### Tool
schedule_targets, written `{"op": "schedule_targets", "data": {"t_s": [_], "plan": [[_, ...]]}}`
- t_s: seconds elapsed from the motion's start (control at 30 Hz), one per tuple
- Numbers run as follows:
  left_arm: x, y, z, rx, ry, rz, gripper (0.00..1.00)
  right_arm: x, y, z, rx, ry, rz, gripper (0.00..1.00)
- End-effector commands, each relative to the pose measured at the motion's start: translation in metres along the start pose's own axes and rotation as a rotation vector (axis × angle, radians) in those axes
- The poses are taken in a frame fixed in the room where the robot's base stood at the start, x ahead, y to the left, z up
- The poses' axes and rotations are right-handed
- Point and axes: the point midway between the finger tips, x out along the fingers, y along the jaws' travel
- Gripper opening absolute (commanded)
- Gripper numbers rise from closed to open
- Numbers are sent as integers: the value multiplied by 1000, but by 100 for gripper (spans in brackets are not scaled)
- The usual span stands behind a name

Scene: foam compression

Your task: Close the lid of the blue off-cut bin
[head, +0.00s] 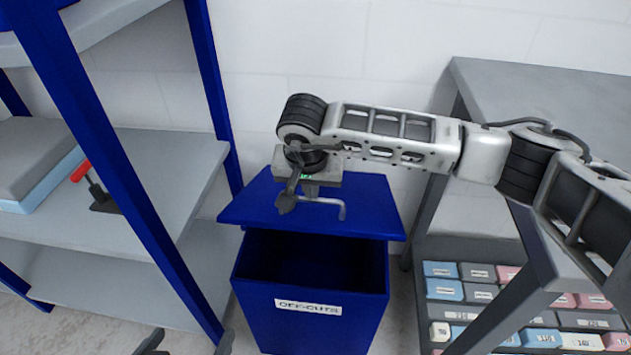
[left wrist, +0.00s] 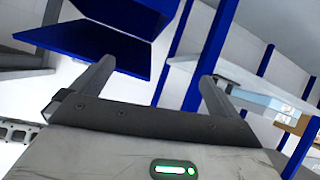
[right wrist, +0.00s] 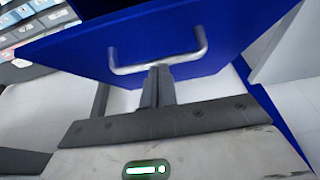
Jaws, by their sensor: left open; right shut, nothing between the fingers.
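The blue off-cut bin (head: 310,325) stands on the floor with an OFF-CUTS label on its front. Its dark inside shows at the front. The blue lid (head: 375,205) is open, tilted above the rear of the bin. A silver bar handle (right wrist: 190,58) is on the lid. My right gripper (right wrist: 157,72) is shut and empty, its tips at the handle bar; I cannot tell if they touch it. In the head view the right gripper (head: 288,204) is over the lid. My left gripper (left wrist: 155,75) is open and empty, low at the lower left of the head view (head: 188,345).
A blue-framed shelf (head: 120,170) with grey boards stands left of the bin, holding foam sheets (head: 35,160) and a red-handled tool (head: 95,190). A grey table (head: 540,100) stands right, with several labelled foam blocks (head: 475,290) below. A white wall is behind.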

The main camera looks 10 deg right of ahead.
Motion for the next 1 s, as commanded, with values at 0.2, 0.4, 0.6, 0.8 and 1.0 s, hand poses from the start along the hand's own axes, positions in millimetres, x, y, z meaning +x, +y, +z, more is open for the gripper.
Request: {"op": "schedule_targets", "data": {"t_s": [0.2,0.4,0.6,0.8,1.0], "plan": [[0,0,0,2,0,2,100,0,0,0,-1,0,0,0],[-1,1,0,2,-3,2,100,-2,0,-2,0,1,0,0],[-3,2,-2,-1,-14,3,100,-21,6,-22,9,4,2,0],[-1,1,5,-3,-24,2,100,-45,7,1,2,1,-1,0],[0,0,5,-2,-21,1,100,-68,7,34,4,1,2,0]]}}
